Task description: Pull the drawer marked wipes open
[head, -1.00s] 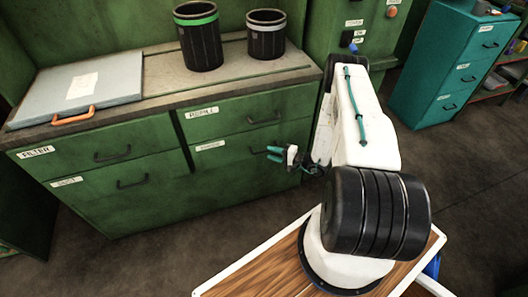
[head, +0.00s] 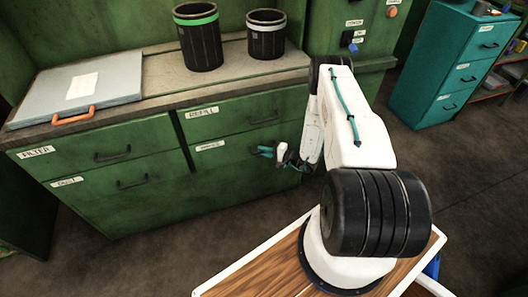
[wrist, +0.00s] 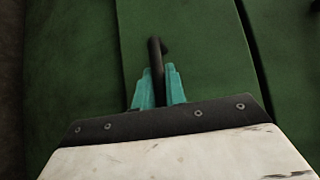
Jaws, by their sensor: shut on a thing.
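The lower right drawer (head: 222,167) of the green cabinet carries a small label (head: 209,146), too small to read surely, and looks closed. The drawer front also shows in the wrist view (wrist: 205,60). My gripper (head: 263,151), with teal fingers, is at the right part of this drawer's front. In the wrist view my gripper (wrist: 159,78) is shut on a dark bar handle (wrist: 155,52), with one finger on each side. The far end of the handle sticks out past the fingertips. In the head view the fingers hide most of the handle.
The drawer marked refill (head: 235,112) is directly above; the filter drawer (head: 95,150) and another drawer (head: 120,185) are to the left. Two dark bins (head: 198,45) (head: 266,40) and a grey lid (head: 78,90) with an orange handle are on top. Floor (head: 190,255) in front is clear.

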